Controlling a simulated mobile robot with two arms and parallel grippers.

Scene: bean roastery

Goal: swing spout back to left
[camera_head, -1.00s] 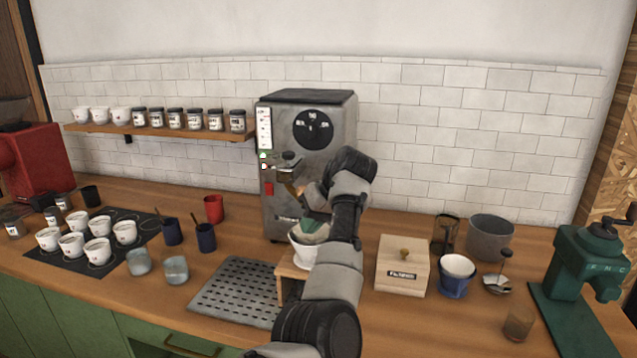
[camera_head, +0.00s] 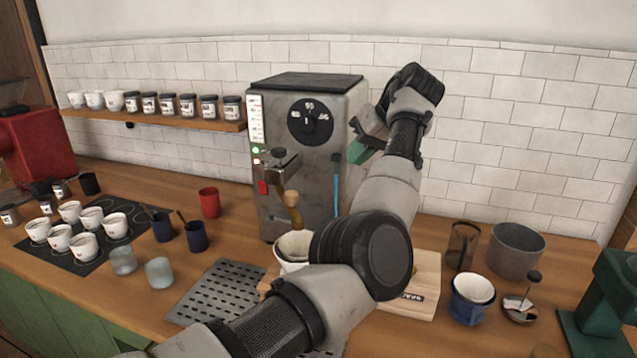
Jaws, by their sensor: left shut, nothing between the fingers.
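The grey water machine (camera_head: 310,90) stands against the tiled wall. A metal spout (camera_head: 277,160) sticks out from the left part of its front, with a brown wooden handle (camera_head: 292,198) below it. My left arm crosses in front of the machine from the bottom. My left gripper (camera_head: 357,152) is shut and empty, up beside the machine's right front edge, apart from the spout. Its fingers are partly hidden by the wrist. A white dripper cup (camera_head: 292,245) sits under the spout area, partly hidden by my arm. My right gripper is not in view.
A perforated drip tray (camera_head: 215,290) lies in front of the machine. A wooden box (camera_head: 425,285), blue cup (camera_head: 470,300) and grey pot (camera_head: 517,250) stand to the right. Dark blue cups (camera_head: 163,227), a red cup (camera_head: 209,203) and glasses (camera_head: 159,270) stand to the left.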

